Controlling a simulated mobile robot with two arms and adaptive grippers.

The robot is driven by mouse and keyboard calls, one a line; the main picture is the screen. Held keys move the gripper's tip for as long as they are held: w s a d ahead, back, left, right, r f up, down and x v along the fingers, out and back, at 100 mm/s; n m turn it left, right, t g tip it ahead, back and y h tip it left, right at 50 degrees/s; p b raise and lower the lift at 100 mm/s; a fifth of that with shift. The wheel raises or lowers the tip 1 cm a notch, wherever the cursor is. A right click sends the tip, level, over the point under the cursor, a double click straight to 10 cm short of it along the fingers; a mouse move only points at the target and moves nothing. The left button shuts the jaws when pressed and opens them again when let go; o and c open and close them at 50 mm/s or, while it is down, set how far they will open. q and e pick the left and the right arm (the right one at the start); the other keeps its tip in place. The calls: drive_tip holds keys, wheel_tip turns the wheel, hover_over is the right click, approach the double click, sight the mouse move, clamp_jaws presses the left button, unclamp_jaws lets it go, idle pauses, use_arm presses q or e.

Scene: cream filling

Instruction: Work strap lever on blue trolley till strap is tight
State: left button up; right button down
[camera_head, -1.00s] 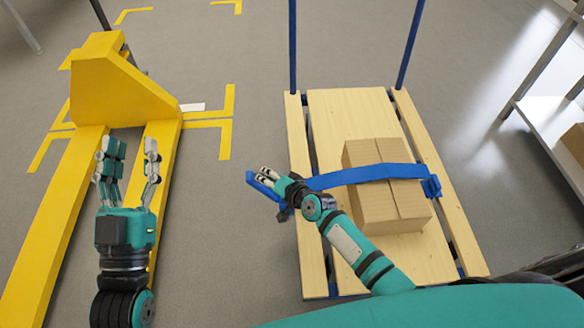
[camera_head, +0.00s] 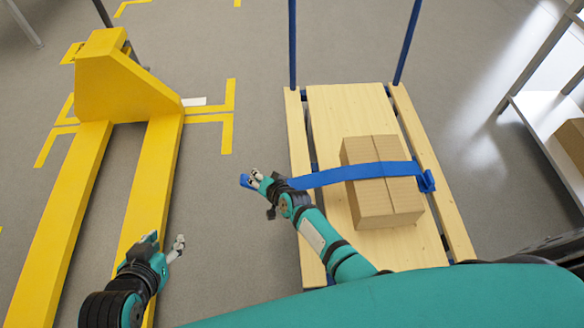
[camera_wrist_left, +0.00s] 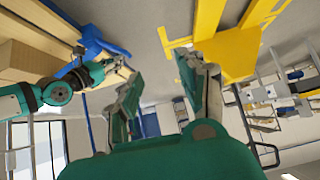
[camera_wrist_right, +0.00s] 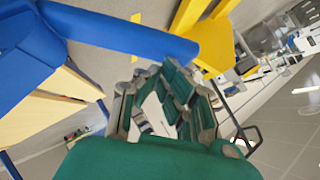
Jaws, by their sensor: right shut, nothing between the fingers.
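A blue strap (camera_head: 335,177) runs over a cardboard box (camera_head: 372,205) on the wooden deck of the blue trolley (camera_head: 433,213). The blue strap lever (camera_head: 244,181) sticks out past the deck's left edge, at the strap's left end. My right gripper (camera_head: 257,178) is at the lever, shut with nothing between its fingers. In the right wrist view the blue lever (camera_wrist_right: 120,35) passes just beyond the fingers; whether they touch is unclear. My left gripper (camera_head: 166,244) is open and empty, low over the yellow pallet truck's fork; its spread fingers show in the left wrist view (camera_wrist_left: 167,95).
A yellow pallet truck (camera_head: 118,85) stands left of the trolley, with grey floor (camera_head: 215,190) between them. Two blue uprights (camera_head: 292,50) rise from the trolley's far end. A metal shelf (camera_head: 548,135) with a box stands at the right.

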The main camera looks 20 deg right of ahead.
drive_tip(key=shift+a+f, duration=0.5)
drive_tip(key=shift+f, duration=0.05)
drive_tip(key=shift+w+a+f, duration=0.15)
drive_tip(key=shift+a+f, duration=0.15)
use_arm(q)
drive_tip(key=shift+w+a+r+t+b, duration=0.1)
drive_tip(key=shift+w+r+t+b, duration=0.1)
drive_tip(key=shift+w+r+t, duration=0.35)
drive_tip(key=shift+w+r+t+b, duration=0.15)
drive_tip(key=shift+w+r+t, duration=0.15)
drive_tip(key=shift+w, duration=0.3)
use_arm(e)
drive_tip(key=shift+a+f, duration=0.2)
drive_tip(key=shift+a, duration=0.05)
